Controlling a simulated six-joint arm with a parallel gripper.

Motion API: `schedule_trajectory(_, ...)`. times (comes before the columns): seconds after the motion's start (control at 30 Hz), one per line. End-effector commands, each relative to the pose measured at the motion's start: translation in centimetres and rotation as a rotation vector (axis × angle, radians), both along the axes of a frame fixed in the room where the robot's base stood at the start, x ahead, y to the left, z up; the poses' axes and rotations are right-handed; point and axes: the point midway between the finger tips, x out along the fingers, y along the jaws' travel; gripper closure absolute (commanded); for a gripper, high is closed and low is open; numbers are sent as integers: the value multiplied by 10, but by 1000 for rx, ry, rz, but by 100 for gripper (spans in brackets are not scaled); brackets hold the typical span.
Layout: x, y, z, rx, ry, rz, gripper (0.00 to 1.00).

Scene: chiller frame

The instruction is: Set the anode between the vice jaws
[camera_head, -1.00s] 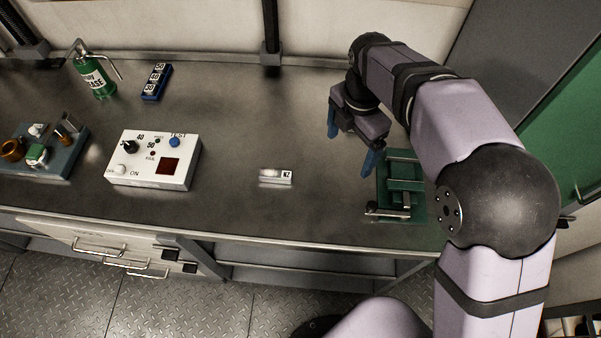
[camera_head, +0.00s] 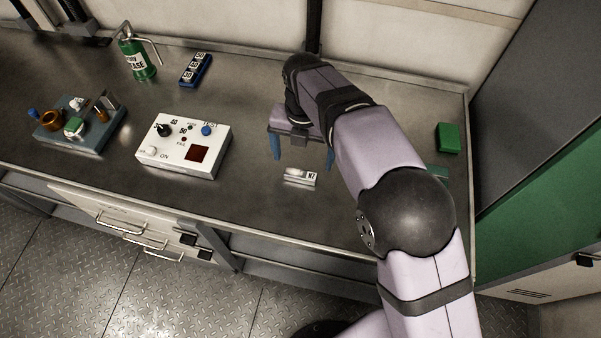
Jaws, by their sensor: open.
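A small pale cylinder, which looks like the anode (camera_head: 294,172), lies on the bench beside a white label block marked with dark characters. My gripper (camera_head: 303,153) is open and empty, with its two blue fingers pointing down. It hangs just behind the cylinder in the picture, with the fingers spread wider than it; the exact height above the bench is hard to tell. The green vice (camera_head: 438,172) is almost fully hidden behind my arm. Only a small green part shows at the arm's right, and its jaws are out of sight.
A white control box (camera_head: 183,143) stands left of the cylinder. A blue-grey tray (camera_head: 88,140) of small parts, a green spray bottle (camera_head: 137,60) and a blue number block (camera_head: 195,70) are farther left. A green box (camera_head: 447,138) sits at right. Bench between control box and cylinder is clear.

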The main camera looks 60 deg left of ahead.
Motion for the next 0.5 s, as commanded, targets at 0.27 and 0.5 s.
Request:
schedule_trajectory(0.27, -1, 2, -17, -4, 1, -1, 12)
schedule_trajectory(0.5, -1, 3, -44, -2, 1, -1, 12)
